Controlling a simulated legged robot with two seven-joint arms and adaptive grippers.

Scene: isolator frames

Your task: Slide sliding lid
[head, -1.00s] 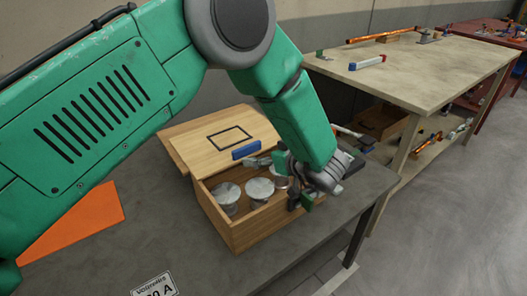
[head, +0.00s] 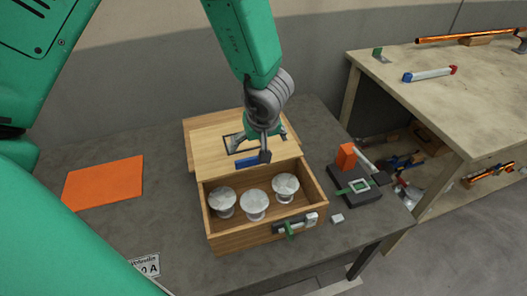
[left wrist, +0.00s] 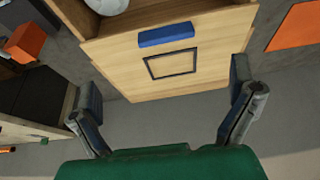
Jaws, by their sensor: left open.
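A wooden box (head: 232,241) stands on the grey table, its front part uncovered. Its wooden sliding lid (head: 205,135) extends over the back, with a blue handle (head: 246,162) near its front edge and a black rectangular outline. The lid (left wrist: 125,75), handle (left wrist: 166,35) and outline also show in the left wrist view. My left gripper (head: 262,140) is above the lid, close behind the handle in the head view. Its fingers are spread and empty in the left wrist view (left wrist: 165,100); the handle is not between them. My right gripper is not in view.
Three pale round knobs (head: 254,205) sit inside the box. A latch (head: 296,224) is on its front. A dark fixture with an orange block (head: 346,156) stands to the right. An orange sheet (head: 103,182) lies left. A second table (head: 440,85) is at right.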

